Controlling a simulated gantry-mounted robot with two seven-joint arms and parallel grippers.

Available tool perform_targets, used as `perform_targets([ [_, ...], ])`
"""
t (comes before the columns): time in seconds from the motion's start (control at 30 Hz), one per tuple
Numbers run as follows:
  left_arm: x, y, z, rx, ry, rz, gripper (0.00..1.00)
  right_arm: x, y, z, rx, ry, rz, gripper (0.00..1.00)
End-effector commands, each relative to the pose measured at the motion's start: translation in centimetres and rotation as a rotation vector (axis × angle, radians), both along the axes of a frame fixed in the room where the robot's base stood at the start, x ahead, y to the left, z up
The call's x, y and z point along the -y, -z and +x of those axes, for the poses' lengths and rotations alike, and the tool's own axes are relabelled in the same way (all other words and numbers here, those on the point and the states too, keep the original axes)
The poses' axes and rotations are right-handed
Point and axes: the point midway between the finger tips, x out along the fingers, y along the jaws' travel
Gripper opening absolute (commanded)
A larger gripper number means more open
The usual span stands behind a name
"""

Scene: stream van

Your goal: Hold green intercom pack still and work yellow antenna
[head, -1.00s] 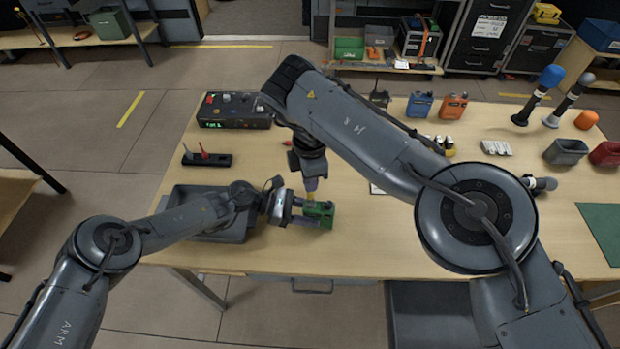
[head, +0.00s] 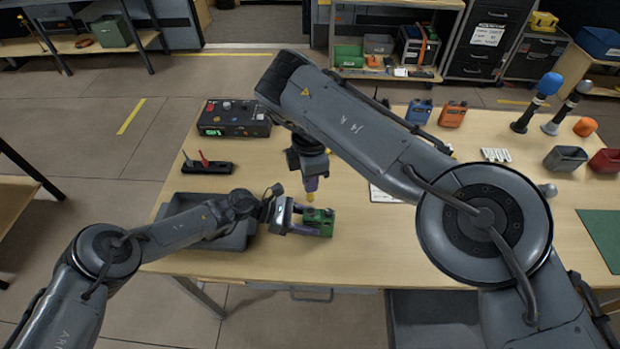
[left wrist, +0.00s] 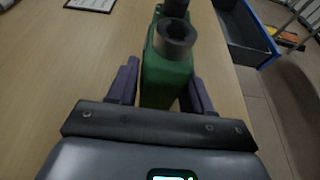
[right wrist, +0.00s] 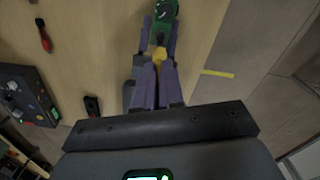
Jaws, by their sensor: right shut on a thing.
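The green intercom pack (head: 320,216) is at the table's front edge, left of centre in the head view. My left gripper (head: 306,222) has its purple fingers along both sides of it. In the left wrist view the pack (left wrist: 166,80) fills the space between the fingers, and a dark round socket on its top looks empty. My right gripper (head: 311,188) points down above the pack, shut on the yellow antenna (head: 310,197). In the right wrist view the yellow antenna (right wrist: 160,54) shows at the fingertips, its far end apart from or just over the pack; contact is unclear.
A grey tray (head: 236,240) lies behind my left forearm. A console (head: 236,118) and a dark strip with a red part (head: 207,167) stand behind it. A blue pack (head: 419,112) and an orange pack (head: 453,115) stand farther back. My right arm crosses the table and hides part of it.

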Motion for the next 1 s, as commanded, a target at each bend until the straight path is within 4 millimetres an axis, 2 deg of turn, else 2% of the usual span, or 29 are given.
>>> perform_targets([
  [0.03,0.0,0.0,0.0,0.000,0.000,0.000,0.59,0.0,0.0,0.0,0.000,0.000,0.000,0.00],
  [0.13,0.0,0.0,0.0,0.000,0.000,0.000,0.73,0.0,0.0,0.0,0.000,0.000,0.000,0.00],
  [0.43,-0.1,0.0,0.0,0.000,0.000,0.000,0.73,0.0,0.0,0.0,0.000,0.000,0.000,0.00],
  [0.57,-0.8,-0.3,0.1,0.000,-0.001,0.000,0.73,0.0,0.0,0.0,0.000,0.000,0.000,0.00],
  [0.77,-3.5,-1.3,0.1,0.001,-0.003,0.000,0.73,0.0,0.0,0.0,0.000,0.000,0.000,0.00],
  [1.0,-7.6,-2.8,0.2,0.000,-0.003,0.000,0.73,0.0,0.0,0.0,0.000,0.000,0.000,0.00],
])
